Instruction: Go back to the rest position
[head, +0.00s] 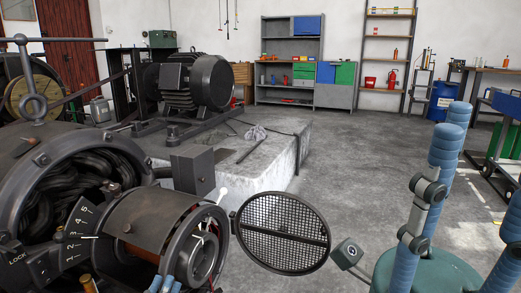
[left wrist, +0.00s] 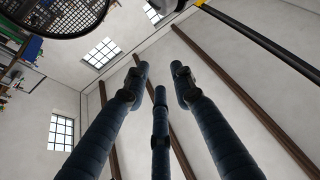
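My left gripper (head: 466,160) stands at the lower right of the head view, its blue padded fingers pointing up from a teal palm. In the left wrist view its three fingers (left wrist: 160,76) rise towards the ceiling with gaps between their tips, open and empty. The belt dynamo (head: 150,225) fills the lower left of the head view. Its round mesh cover (head: 283,234) hangs swung out, left of my left gripper and apart from it. The mesh cover also shows in the left wrist view (left wrist: 52,14). I cannot make out my right gripper.
A motor (head: 188,82) stands on a concrete plinth (head: 285,135) behind the dynamo. A small square-headed part (head: 346,252) juts out between cover and gripper. Shelves (head: 290,60) line the back wall. The floor (head: 370,150) in the middle is clear.

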